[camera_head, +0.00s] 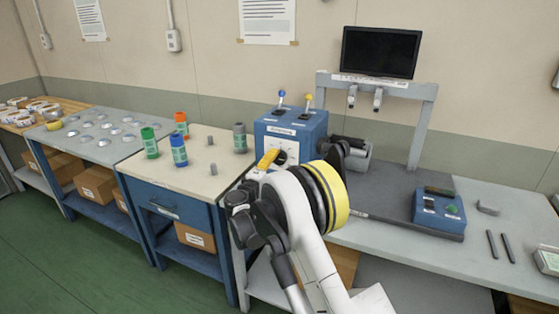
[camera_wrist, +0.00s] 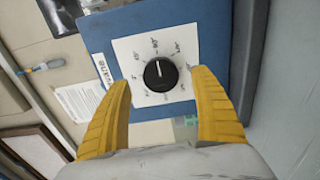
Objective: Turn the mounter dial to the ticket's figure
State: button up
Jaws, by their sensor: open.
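The dial (camera_wrist: 160,74) is a round black knob on a white square plate with marks around it, on the front of a blue box (camera_head: 306,128). Its white pointer line points to the top of the wrist picture; the marks are too small to read surely. My gripper (camera_wrist: 160,78) is open, with its yellow fingers on either side of the dial's lower part. I cannot tell whether they touch it. In the head view, my gripper (camera_head: 268,159) is in front of the white plate (camera_head: 290,152) and hides the dial. I cannot identify the ticket for certain.
Blue and yellow levers (camera_head: 307,101) stand on the box. Green, orange and blue cylinders (camera_head: 179,151) stand on the cream-topped bench (camera_head: 205,172) to the left. A dark monitor (camera_head: 381,52) stands behind, and printed sheets (camera_head: 267,20) hang on the wall. A blue control box (camera_head: 438,212) lies right.

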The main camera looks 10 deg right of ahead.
jog(key=v, duration=0.7)
jog(key=s+d+r+m+g+y, duration=0.25)
jog(key=s+d+r, duration=0.3)
jog(key=s, duration=0.35)
jog(key=s+d+r+m+g+y, duration=0.2)
jog(key=s+d+r+m+g, duration=0.15)
jog(key=s+d, duration=0.45)
jog(key=s+a+f+m+y, duration=0.1)
jog(key=s+a+y, duration=0.1)
jog(key=s, duration=0.7)
jog(key=s+a+f+m+g+y, duration=0.1)
jog(key=s+a+f+m+y, duration=0.1)
jog(key=s, duration=0.7)
jog(key=s+a+f+m+y, duration=0.1)
jog(key=s+a+y, duration=0.1)
jog(key=s, duration=0.7)
jog(key=shift+s+a+f+m, duration=0.2)
jog(key=shift+a+m, duration=0.2)
jog(key=shift+a, duration=0.15)
